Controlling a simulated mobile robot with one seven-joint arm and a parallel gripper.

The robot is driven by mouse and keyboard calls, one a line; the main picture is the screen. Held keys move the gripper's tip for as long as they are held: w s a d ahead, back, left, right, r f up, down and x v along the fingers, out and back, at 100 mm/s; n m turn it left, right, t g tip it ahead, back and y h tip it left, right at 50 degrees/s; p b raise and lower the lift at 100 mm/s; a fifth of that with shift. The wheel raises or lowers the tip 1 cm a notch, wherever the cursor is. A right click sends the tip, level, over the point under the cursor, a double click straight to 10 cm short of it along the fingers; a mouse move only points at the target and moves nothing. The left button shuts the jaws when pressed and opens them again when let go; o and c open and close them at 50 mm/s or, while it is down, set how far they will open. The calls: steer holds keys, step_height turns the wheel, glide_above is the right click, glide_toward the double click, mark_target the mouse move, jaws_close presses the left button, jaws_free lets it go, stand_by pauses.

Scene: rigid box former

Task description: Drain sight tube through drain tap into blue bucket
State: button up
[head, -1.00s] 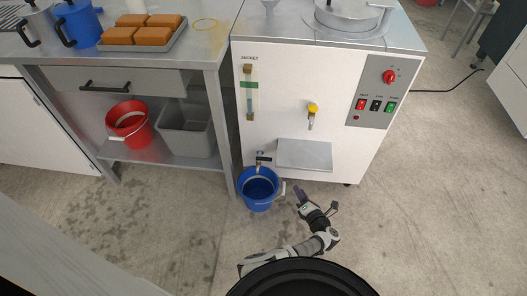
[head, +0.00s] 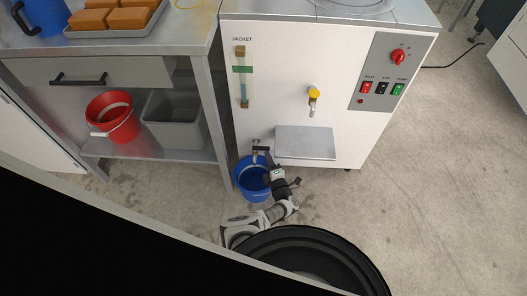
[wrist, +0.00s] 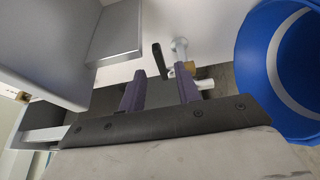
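The sight tube (head: 243,88) stands upright on the white machine's front under the word JACKET, with brass-coloured ends and a green band across it. Its liquid level is too small to tell. The drain tap (head: 260,150) sits low on the machine; in the wrist view its black lever (wrist: 160,61) stands near a pale metal pipe. The blue bucket (head: 244,184) is on the floor under the tap, and fills the right of the wrist view (wrist: 252,85). My gripper (wrist: 161,72) is open, its two purple fingers apart, with the lever just beyond the gap between them.
A grey shelf plate (head: 306,142) juts from the machine right of the tap. A steel table (head: 207,115) stands close on the left, with a red bucket (head: 112,117) and grey bin (head: 173,122) on its lower shelf. The floor to the right is clear.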

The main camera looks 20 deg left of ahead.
steer(key=b+x, duration=0.2)
steer(key=x, duration=0.4)
steer(key=shift+w, duration=0.1)
steer(key=shift+c, duration=0.3)
jaws_close()
